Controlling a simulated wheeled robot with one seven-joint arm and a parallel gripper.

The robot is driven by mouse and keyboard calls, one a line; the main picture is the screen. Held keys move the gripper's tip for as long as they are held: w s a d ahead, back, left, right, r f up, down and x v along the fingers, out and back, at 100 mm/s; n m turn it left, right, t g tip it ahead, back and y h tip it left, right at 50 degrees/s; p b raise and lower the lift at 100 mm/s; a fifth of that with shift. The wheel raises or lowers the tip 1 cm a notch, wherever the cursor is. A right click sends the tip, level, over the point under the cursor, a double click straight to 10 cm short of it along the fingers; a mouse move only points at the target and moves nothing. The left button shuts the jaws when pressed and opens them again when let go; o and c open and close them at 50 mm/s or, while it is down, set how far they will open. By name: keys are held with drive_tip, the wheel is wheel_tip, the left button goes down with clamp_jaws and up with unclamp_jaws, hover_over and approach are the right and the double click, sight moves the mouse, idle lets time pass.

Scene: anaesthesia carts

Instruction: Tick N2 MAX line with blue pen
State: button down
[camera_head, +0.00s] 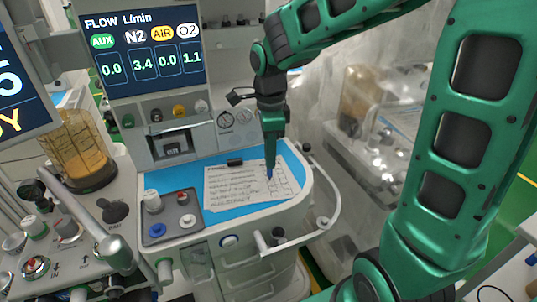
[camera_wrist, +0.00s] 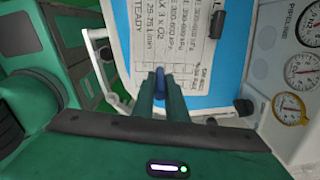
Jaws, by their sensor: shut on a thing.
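The paper checklist (camera_head: 232,188) lies on the blue work surface of the anaesthesia cart, with handwriting-like lines and a column of boxes at its right side. My gripper (camera_head: 270,157) points down over the right part of the sheet, shut on the blue pen (camera_head: 270,173). In the wrist view, the pen (camera_wrist: 160,76) shows between the fingertips (camera_wrist: 161,92), with the sheet (camera_wrist: 185,45) beyond it. I cannot tell whether the pen tip touches the paper. The N2 MAX line is too small to pick out. The flow display (camera_head: 143,52) reads N2 3.4.
A black clip (camera_head: 235,162) sits at the sheet's top edge. A grey block with knobs (camera_head: 170,218) stands left of the sheet. A white rail (camera_head: 325,205) curves along the cart's right side. Pressure gauges (camera_wrist: 301,70) show right in the wrist view.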

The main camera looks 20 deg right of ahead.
drive_tip(key=shift+f, duration=0.55)
idle(0.8)
drive_tip(key=shift+d, duration=0.45)
idle(1.2)
wheel_tip(320, 180, up, 7)
idle(1.0)
drive_tip(key=shift+s+f, duration=0.1)
idle(0.4)
